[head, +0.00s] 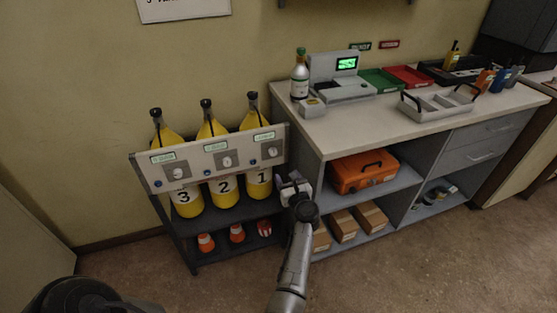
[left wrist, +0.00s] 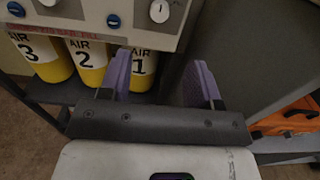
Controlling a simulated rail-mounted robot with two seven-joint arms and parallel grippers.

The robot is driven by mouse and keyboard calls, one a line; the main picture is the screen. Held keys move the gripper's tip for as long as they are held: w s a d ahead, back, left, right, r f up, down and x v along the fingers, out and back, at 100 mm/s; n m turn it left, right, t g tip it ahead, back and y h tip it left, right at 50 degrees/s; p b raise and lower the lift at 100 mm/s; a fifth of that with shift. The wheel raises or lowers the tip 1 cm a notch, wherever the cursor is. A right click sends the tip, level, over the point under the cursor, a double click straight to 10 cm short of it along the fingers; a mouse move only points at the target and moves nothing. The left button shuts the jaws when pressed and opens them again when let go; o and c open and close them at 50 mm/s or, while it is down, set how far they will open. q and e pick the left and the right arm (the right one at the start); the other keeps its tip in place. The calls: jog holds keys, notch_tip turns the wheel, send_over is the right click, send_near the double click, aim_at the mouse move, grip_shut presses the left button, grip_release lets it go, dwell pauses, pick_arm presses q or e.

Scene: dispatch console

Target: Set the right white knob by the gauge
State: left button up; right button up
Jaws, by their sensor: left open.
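The grey panel (head: 205,162) stands in front of the yellow cylinders and carries three stations, each with a white round part on a dark square. The right white knob (head: 272,150) is at the panel's right end; a white knob (left wrist: 159,11) with a dark mark also shows at the top of the left wrist view. Which white part is a gauge I cannot tell. My left gripper (head: 293,188) is below and right of the panel's right end. In the left wrist view its purple fingers (left wrist: 162,82) are apart with nothing between them, below the knob. My right gripper is not seen.
Yellow cylinders (head: 258,183) numbered 3, 2, 1 stand on a dark rack (head: 215,218). The grey bench (head: 330,130) is close on the right, with an orange case (head: 362,172) on its shelf. Blue buttons (left wrist: 112,20) sit beside the knobs. Floor in front is free.

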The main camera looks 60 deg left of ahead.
aim_at(274, 153)
pick_arm(q)
jog(key=b+x, duration=0.3)
jog(key=x, duration=1)
jog(key=shift+a+r, duration=0.1)
jog(key=shift+c, duration=0.4)
jog(key=c, duration=0.8)
jog(key=shift+c, duration=0.2)
